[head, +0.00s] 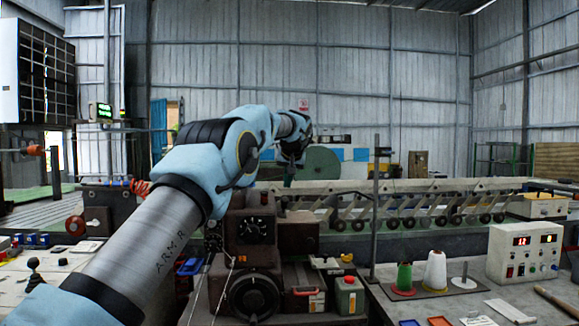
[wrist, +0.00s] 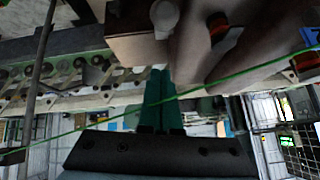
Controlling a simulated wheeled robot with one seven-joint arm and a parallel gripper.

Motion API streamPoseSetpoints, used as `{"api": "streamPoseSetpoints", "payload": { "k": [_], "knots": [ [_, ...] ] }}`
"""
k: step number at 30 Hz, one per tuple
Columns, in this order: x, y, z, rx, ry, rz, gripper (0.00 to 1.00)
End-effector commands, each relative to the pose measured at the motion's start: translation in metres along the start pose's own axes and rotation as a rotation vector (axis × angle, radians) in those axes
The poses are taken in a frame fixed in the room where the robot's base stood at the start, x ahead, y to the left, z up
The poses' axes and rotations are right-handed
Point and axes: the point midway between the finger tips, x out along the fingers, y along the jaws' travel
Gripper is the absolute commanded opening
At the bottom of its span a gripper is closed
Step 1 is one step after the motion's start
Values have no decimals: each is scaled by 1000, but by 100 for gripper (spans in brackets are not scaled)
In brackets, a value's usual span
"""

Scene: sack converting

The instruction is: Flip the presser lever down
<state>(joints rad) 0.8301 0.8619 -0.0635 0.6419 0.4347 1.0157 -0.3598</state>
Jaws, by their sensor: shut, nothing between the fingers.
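The brown sewing machine (head: 252,235) stands on the bench in the middle of the head view, with a dial on its front and a dark handwheel below. A grey round knob (wrist: 164,16) and a red-orange part (wrist: 217,27) show there. I cannot make out the presser lever for certain.
A green thread (wrist: 235,82) crosses the wrist view in front of the fingers. Green (head: 404,278) and white (head: 435,271) thread cones and a control box (head: 524,252) stand right of the machine. A thin upright post (head: 375,210) rises beside it. A long roller conveyor (head: 420,190) runs behind.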

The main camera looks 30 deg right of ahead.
Motion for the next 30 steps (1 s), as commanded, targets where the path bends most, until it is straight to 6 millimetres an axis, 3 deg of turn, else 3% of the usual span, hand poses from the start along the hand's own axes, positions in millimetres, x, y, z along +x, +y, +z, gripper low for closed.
{"api": "streamPoseSetpoints", "payload": {
  "k": [13, 30],
  "knots": [
    [5, 0, 34, 1, 0, 1, 0],
    [7, 1, 39, 1, 3, 1, 0]
  ]
}}
